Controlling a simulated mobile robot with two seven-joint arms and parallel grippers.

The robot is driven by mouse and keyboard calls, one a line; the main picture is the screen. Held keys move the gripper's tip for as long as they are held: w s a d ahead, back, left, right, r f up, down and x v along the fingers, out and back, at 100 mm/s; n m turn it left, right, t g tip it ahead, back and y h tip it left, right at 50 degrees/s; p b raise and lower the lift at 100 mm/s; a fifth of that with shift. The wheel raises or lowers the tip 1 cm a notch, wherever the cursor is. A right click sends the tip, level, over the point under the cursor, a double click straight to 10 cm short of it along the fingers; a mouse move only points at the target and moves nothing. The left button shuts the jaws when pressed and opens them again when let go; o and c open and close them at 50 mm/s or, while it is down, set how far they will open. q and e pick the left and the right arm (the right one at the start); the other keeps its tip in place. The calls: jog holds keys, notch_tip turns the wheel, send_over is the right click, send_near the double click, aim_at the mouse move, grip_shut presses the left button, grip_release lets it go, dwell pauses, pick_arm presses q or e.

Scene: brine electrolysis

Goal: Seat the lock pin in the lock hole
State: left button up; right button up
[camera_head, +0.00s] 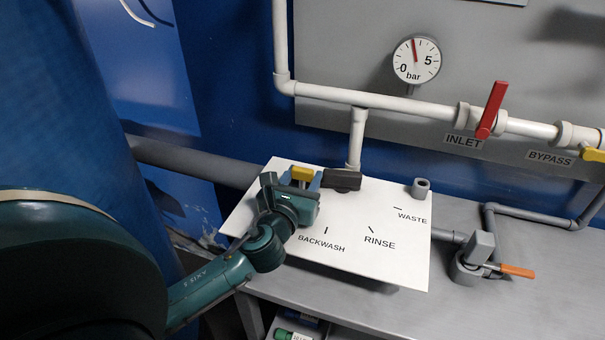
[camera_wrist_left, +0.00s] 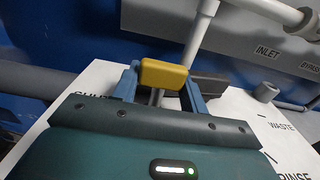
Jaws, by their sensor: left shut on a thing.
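My left gripper (camera_head: 301,180) is over the back left part of a white board. Its blue fingers are shut on a yellow block, which I take to be the head of the lock pin (camera_head: 302,173). In the left wrist view the yellow lock pin head (camera_wrist_left: 163,74) sits between the two fingertips. A dark block (camera_head: 342,180) lies just right of the fingers. I cannot make out the lock hole; the gripper and dark block cover that part of the board. My right gripper is not in view.
The white board (camera_head: 400,262) carries the labels BACKWASH, RINSE and WASTE. A short grey tube (camera_head: 421,187) stands at its back right. A white pipe (camera_head: 356,140) comes down behind the dark block. A grey fitting with an orange handle (camera_head: 518,271) stands right on the grey bench (camera_head: 560,300).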

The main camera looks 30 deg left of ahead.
pick_arm(q)
jog(key=shift+f, duration=0.2)
dwell(0.6)
dwell(0.8)
jog(key=o, duration=1.1)
jog(key=shift+f, duration=0.1)
